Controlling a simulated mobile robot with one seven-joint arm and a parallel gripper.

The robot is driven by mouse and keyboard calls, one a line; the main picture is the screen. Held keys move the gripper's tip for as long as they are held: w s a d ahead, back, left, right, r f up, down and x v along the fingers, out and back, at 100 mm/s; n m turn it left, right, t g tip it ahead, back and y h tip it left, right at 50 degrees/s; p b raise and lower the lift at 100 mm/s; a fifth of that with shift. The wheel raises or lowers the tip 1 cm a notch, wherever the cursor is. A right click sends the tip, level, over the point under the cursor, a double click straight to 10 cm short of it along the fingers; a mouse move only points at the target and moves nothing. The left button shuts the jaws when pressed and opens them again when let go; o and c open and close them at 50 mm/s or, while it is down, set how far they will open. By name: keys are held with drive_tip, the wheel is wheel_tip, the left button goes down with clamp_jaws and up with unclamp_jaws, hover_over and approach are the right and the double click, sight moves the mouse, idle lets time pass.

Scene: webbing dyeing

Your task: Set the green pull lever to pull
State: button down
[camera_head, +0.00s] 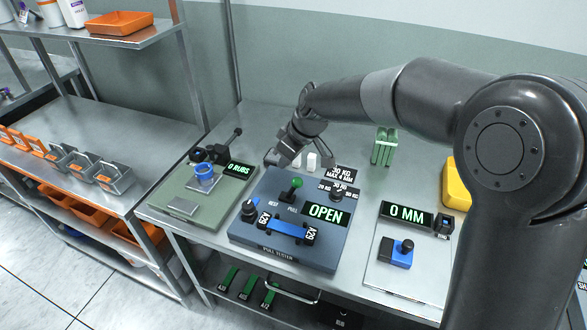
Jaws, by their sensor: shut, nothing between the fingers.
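The green pull lever (296,183) stands on the blue-grey pull tester (262,262), its green knob up on a short dark stem. Labels REST and PULL are printed just in front of it; which one it is set to I cannot tell for sure. The tester's display (326,213) reads OPEN. A blue strip (287,229) lies between two dark clamps marked with numbers. My gripper (284,160) is shut and empty, behind and slightly left of the lever in the picture, apart from the knob. Its fingertips are small and partly unclear.
A green-grey rub device (183,206) with a 0 RUBS display stands left. A 0 MM gauge plate (392,278) with a blue block lies right. Small white blocks (313,161), a weight dial (338,191), green pieces (384,146) and a yellow bin (457,184) stand nearby.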

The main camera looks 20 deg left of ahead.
drive_tip(key=d+r, duration=0.5)
drive_tip(key=d, duration=0.2)
drive_tip(key=shift+s+d+r, duration=0.3)
drive_tip(key=shift+s+d, duration=0.05)
drive_tip(key=shift+d, duration=0.05)
